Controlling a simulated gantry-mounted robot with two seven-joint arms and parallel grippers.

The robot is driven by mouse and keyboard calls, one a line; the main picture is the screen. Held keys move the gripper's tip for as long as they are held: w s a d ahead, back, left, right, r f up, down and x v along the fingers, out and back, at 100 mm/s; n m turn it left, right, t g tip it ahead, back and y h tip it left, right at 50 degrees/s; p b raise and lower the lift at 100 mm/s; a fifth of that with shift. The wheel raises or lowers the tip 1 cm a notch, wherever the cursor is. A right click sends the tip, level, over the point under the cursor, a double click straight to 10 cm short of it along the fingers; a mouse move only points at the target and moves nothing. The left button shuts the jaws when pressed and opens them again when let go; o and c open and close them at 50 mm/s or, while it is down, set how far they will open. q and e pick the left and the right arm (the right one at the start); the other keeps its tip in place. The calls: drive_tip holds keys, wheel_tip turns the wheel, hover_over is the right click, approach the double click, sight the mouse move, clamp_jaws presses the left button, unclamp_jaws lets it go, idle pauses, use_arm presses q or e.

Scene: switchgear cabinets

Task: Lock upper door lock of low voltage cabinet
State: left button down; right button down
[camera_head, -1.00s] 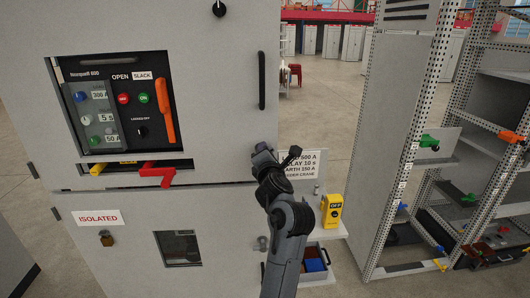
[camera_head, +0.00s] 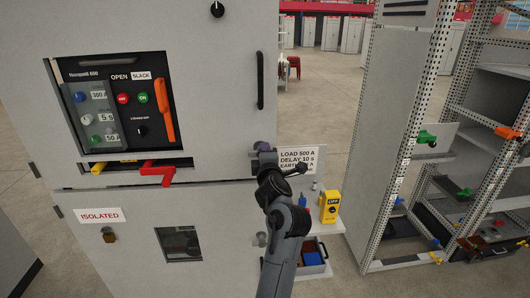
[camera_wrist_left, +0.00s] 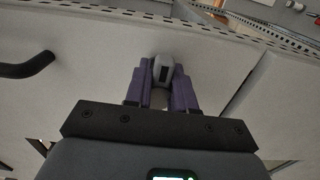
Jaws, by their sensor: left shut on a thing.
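The low voltage cabinet's upper door (camera_head: 215,120) fills the left of the head view and looks closed. My left gripper (camera_head: 264,146) is at this door's right edge, low down, below the black door handle (camera_head: 260,80). In the left wrist view its purple fingers (camera_wrist_left: 163,92) are shut on the grey upper door lock (camera_wrist_left: 163,66), one finger on each side. The lock's dark slot faces the camera. In the head view the gripper hides most of the upper lock. A similar grey lower lock (camera_head: 260,239) shows on the lower door. My right gripper is out of view.
Red and yellow levers (camera_head: 157,171) stick out below the breaker panel. A perforated metal rack (camera_head: 385,150) stands at right.

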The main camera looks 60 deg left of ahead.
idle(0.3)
use_arm(q)
drive_tip(key=c, duration=1)
unclamp_jaws()
drive_tip(key=shift+c, duration=0.2)
drive_tip(key=shift+d, duration=0.15)
